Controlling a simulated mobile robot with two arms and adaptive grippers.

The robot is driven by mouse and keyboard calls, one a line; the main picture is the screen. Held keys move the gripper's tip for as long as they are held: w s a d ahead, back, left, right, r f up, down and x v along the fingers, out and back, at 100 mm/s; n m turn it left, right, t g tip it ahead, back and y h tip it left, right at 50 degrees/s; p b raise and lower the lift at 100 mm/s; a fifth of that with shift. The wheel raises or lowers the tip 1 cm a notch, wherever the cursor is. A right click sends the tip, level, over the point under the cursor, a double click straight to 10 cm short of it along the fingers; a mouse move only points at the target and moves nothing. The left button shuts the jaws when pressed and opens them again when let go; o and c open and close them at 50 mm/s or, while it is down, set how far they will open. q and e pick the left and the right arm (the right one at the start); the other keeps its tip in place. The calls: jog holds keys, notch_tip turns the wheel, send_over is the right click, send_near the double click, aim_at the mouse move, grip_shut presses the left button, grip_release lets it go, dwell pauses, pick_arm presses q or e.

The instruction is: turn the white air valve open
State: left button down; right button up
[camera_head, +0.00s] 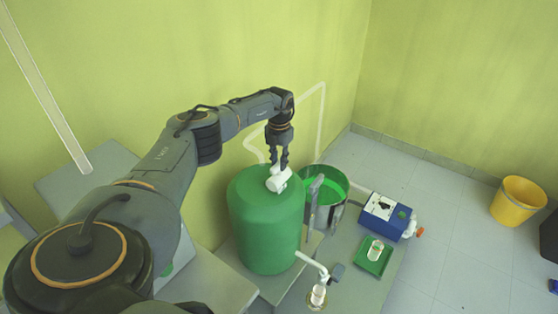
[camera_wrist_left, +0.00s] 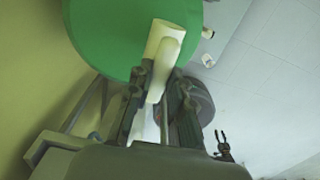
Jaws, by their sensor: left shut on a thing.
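The white air valve (camera_head: 278,181) sits on top of the big green tank (camera_head: 262,222) in the head view. My left gripper (camera_head: 277,166) comes down on it from above and is shut on its handle. In the left wrist view the white valve (camera_wrist_left: 163,45) lies against the green tank top (camera_wrist_left: 105,35), with part of it between the fingers of my left gripper (camera_wrist_left: 156,82). The fingers hide some of the handle. My right gripper does not show clearly in either view.
An open green vessel (camera_head: 332,190) stands right of the tank. A blue-and-white device (camera_head: 386,216), a green tray (camera_head: 373,257) with a glass, and a small flask (camera_head: 318,294) are further right. A yellow bucket (camera_head: 518,200) stands on the open tiled floor.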

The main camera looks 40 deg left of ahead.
aim_at(279, 163)
pick_arm(q)
jog(key=c, duration=1.2)
grip_release()
notch_tip(279, 163, up, 12)
jog(key=shift+f, duration=0.1)
